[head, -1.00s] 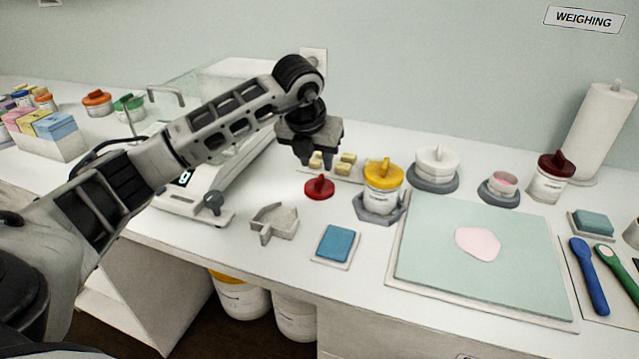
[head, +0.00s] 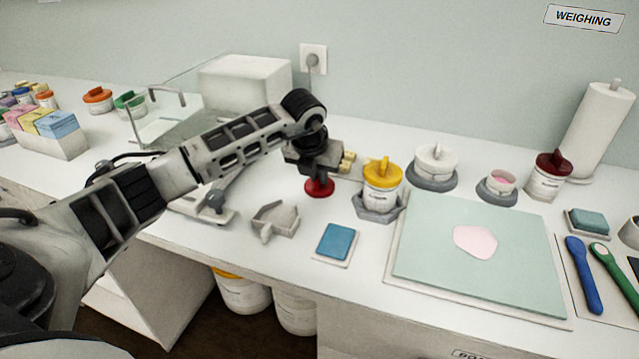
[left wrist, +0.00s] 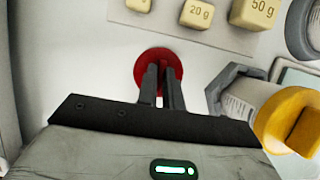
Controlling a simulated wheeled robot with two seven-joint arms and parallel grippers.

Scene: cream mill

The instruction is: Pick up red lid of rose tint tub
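The round red lid (head: 319,189) with its raised grip lies flat on the white worktop, left of the yellow-lidded tub. My left gripper (head: 319,177) is down over it from above. In the left wrist view its two fingers (left wrist: 161,72) are close together over the middle of the red lid (left wrist: 173,61), with the grip hidden between them. An open tub with pink content (head: 503,181) stands in a grey holder at the back right; I take it as the rose tint tub. My right gripper is out of view.
The yellow-lidded tub (head: 382,173) stands close on the right in a grey holder. Yellow weights (left wrist: 256,12) lie just behind the lid. A grey scoop-like tray (head: 277,220) and a blue pad (head: 336,240) lie in front. A balance stands to the left.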

